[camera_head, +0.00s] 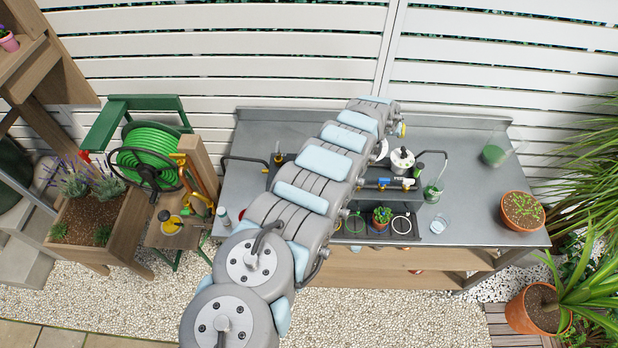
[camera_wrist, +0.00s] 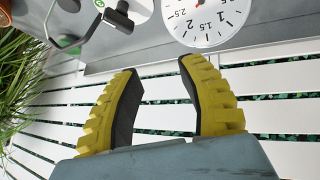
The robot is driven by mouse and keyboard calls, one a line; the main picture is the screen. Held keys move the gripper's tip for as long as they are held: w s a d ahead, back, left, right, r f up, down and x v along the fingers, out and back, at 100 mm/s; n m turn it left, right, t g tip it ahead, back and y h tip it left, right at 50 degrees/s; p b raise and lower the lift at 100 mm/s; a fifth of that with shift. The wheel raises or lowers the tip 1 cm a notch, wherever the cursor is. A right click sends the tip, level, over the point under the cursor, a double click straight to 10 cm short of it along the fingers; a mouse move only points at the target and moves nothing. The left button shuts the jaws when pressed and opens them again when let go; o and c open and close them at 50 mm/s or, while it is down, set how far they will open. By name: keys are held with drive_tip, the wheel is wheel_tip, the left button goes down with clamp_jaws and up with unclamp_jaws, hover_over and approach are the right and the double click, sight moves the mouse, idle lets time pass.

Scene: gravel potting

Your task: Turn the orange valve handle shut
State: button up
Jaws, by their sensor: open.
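My gripper (camera_head: 401,129) is at the far end of my arm, above the back of the metal bench. In the wrist view my gripper (camera_wrist: 160,72) is open, its yellow fingers with dark pads apart and nothing between them. A pipe with a blue handle (camera_head: 383,181) runs along the bench beside my arm. No orange handle shows in the wrist view. My arm hides part of the bench's middle.
A round white dial gauge (camera_wrist: 208,16) and a curved tap pipe (camera_wrist: 68,40) lie beyond my fingers in the wrist view. A slatted fence (camera_head: 230,45) stands behind.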

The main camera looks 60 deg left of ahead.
drive_tip(key=s+a+r+n+g+h+b, duration=0.1)
drive_tip(key=s+r+g, duration=0.1)
drive_tip(key=s, duration=0.7)
drive_tip(key=s+a+r+g+h, duration=0.1)
drive_tip(key=s+a+g, duration=0.1)
drive_tip(key=s, duration=0.7)
drive_tip(key=s+a+r+n+g+h+b, duration=0.1)
drive_tip(key=s+r+g, duration=0.15)
drive_tip(key=s, duration=0.55)
drive_tip(key=shift+s+d+f+b, duration=0.1)
drive_tip(key=shift+f+b, duration=0.05)
drive_tip(key=shift+f, duration=3.25)
drive_tip(key=shift+s+d+f+b, duration=0.1)
drive_tip(key=shift+f+b, duration=0.05)
drive_tip(key=shift+f, duration=3.2)
drive_tip(key=shift+s+f+b, duration=0.1)
drive_tip(key=shift+f+b, duration=0.25)
drive_tip(key=shift+f, duration=1.7)
clamp_jaws()
